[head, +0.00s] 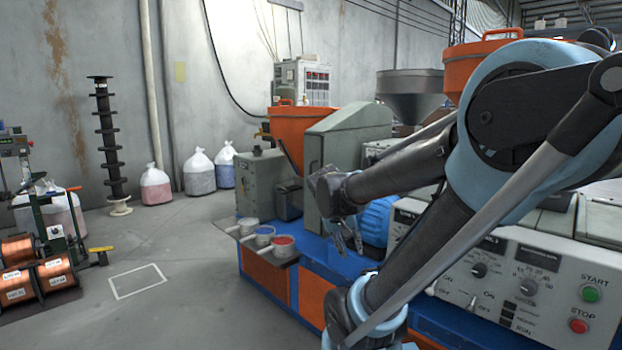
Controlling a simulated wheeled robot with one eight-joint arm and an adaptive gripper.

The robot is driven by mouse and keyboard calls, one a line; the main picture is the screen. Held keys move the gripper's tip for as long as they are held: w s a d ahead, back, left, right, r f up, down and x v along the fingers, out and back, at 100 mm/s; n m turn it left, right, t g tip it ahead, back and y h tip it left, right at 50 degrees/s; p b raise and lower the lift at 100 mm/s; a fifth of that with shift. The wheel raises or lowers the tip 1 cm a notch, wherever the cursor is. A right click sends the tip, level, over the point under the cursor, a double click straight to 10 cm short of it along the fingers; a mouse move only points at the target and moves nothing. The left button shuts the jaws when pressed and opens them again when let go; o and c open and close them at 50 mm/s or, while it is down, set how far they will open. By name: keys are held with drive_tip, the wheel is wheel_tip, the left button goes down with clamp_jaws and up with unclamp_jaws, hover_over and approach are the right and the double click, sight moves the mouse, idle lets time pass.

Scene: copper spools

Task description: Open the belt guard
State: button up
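A tall grey-green housing with a sloped top (345,134) stands on the blue machine bed in the middle of the head view. My gripper (347,239) points down just in front of the housing's lower right side, beside a blue rounded motor (377,220). Its two thin fingers look apart with nothing between them. I cannot tell whether it touches anything.
Small pots (264,235) stand on a ledge at the machine's left end. A control panel (520,280) with start and stop buttons is at right. Copper spools (57,273) stand at far left. The floor between is clear.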

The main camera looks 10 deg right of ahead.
drive_tip(key=w+r+m+t+h, duration=0.2)
drive_tip(key=w+r+h, duration=0.15)
drive_tip(key=w, duration=0.65)
drive_tip(key=m+t+h, duration=0.4)
drive_tip(key=t, duration=0.4)
approach(311, 174)
drive_tip(key=x, duration=1)
drive_tip(key=shift+w+f, duration=0.15)
drive_tip(key=shift+w, duration=0.2)
clamp_jaws()
